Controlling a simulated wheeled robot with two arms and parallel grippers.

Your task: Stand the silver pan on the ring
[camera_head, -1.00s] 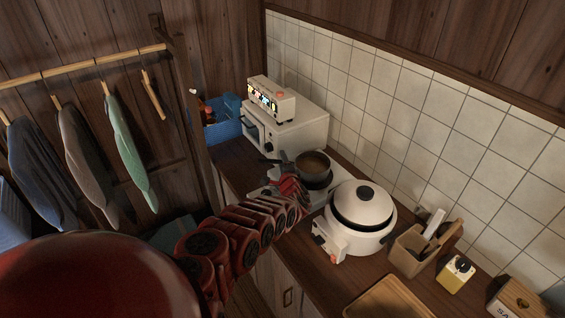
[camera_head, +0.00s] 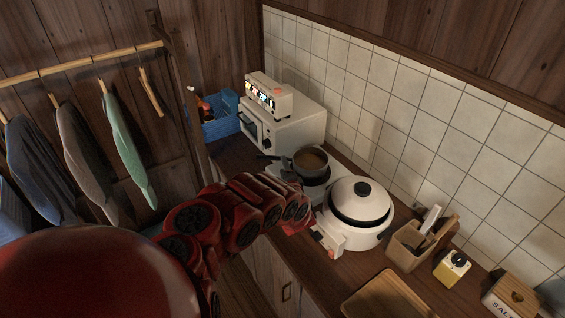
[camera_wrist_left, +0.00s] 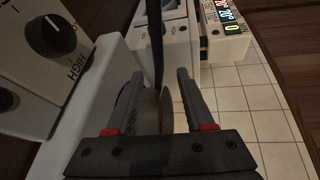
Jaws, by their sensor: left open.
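The silver pan (camera_head: 311,159) shows in the head view over the white stove, with brown inside it and its dark handle pointing left. A dark round shape lies directly under it; I cannot tell whether this is the ring. My left gripper (camera_wrist_left: 160,78) is open. In the left wrist view, the pan's rounded side (camera_wrist_left: 152,112) shows between and beyond the fingers, and a dark bar, seemingly the handle, runs up past the fingertips. I cannot tell whether the fingers touch it. My right gripper is not in view.
A white rice cooker (camera_head: 360,207) stands close on the right of the pan. A white oven (camera_head: 290,133) with a clock on top and a blue basket (camera_head: 222,118) stand behind. A utensil box (camera_head: 420,245) and wooden tray (camera_head: 388,298) are farther right. A tiled wall backs the counter.

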